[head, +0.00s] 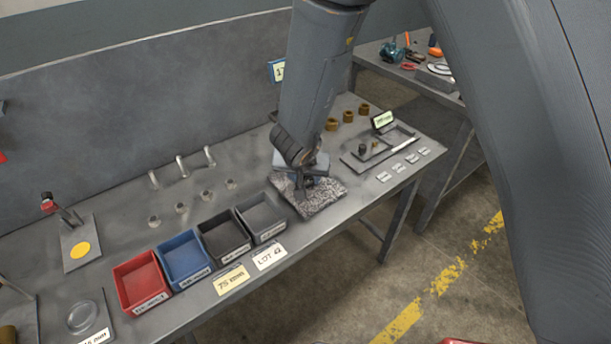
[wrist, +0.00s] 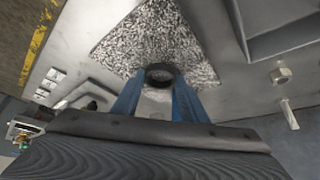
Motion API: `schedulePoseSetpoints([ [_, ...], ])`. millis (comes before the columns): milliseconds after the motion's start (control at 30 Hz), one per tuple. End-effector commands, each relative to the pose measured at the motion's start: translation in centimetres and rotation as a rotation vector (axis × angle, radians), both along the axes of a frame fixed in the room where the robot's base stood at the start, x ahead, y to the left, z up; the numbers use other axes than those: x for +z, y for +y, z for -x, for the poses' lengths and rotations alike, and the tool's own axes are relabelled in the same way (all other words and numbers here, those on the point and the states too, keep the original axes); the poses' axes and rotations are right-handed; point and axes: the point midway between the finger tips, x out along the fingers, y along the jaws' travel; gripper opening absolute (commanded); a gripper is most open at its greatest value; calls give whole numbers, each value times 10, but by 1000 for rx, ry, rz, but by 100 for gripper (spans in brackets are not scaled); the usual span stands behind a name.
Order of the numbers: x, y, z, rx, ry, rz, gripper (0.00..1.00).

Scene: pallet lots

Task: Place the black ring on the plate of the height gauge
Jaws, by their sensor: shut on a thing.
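The black ring (wrist: 160,73) is between the blue fingertips of my gripper (wrist: 158,90) in the wrist view. The gripper is shut on it, over a speckled grey mat (wrist: 140,42). I cannot tell whether the ring touches the mat. In the head view my gripper (head: 307,188) is low over the same mat (head: 318,203), and the ring is hidden there. What looks like the height gauge (head: 62,212), a post with a red top, stands at the left of the bench. Its grey plate (head: 72,264) carries a yellow disc (head: 80,250), with nothing on it.
Red (head: 140,282), blue (head: 184,260), black (head: 223,236) and grey (head: 260,217) bins stand between my gripper and the gauge. A tray (head: 378,149) and brown rings (head: 348,116) are at right. Another plate (head: 80,320) is front left.

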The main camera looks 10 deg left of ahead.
Motion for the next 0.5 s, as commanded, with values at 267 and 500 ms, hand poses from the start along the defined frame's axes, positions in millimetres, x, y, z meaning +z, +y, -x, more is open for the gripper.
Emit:
schedulePoseSetpoints([
  [267,-3,0,0,-1,0,0,58],
  [500,-3,0,0,-1,0,0,58],
])
